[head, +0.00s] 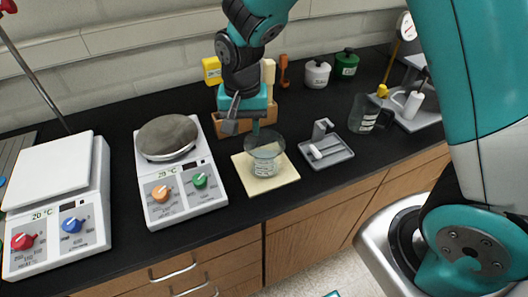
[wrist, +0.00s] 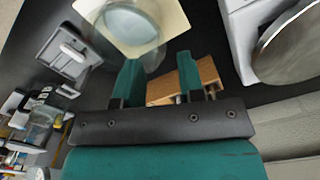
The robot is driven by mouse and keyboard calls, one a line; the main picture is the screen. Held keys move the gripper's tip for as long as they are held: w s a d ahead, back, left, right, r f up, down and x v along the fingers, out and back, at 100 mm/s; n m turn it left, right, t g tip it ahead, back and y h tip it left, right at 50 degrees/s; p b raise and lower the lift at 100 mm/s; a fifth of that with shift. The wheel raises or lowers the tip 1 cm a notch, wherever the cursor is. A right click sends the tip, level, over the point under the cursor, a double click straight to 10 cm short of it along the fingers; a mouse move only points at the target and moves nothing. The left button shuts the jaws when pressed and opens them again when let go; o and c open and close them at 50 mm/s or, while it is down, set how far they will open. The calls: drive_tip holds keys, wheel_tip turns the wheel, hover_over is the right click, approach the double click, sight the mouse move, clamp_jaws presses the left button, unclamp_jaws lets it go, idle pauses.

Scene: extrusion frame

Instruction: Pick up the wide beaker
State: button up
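A clear glass vessel with a wide round rim and a white label, which looks like the wide beaker (head: 265,158), stands upright on a cream square pad (head: 286,178). In the wrist view the beaker (wrist: 130,22) shows at the top edge, partly cut off, on the pad (wrist: 177,22). My gripper (head: 245,124) is above and just behind the beaker in the head view. In the wrist view my gripper (wrist: 158,68) has its two teal fingers apart with nothing held between them. I cannot tell the exact gap between fingers and beaker.
A hotplate with a grey disc (head: 167,137) stands left of the pad, another hotplate (head: 55,180) farther left. A grey tray (head: 328,150) and a clear jug-like vessel (head: 363,114) are at right. A wooden block (head: 222,127) stands behind my gripper.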

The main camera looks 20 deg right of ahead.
sight(250, 154)
wheel_tip(250, 154, down, 4)
drive_tip(key=shift+f+p, duration=0.1)
drive_tip(key=shift+p, duration=0.35)
drive_tip(key=shift+s+d+f+p, duration=0.15)
drive_tip(key=shift+f+p, duration=0.45)
drive_tip(key=shift+f, duration=0.7)
drive_tip(key=shift+s+d+f+p, duration=0.1)
drive_tip(key=shift+f+p, duration=0.5)
drive_tip(key=shift+f, duration=0.65)
clamp_jaws()
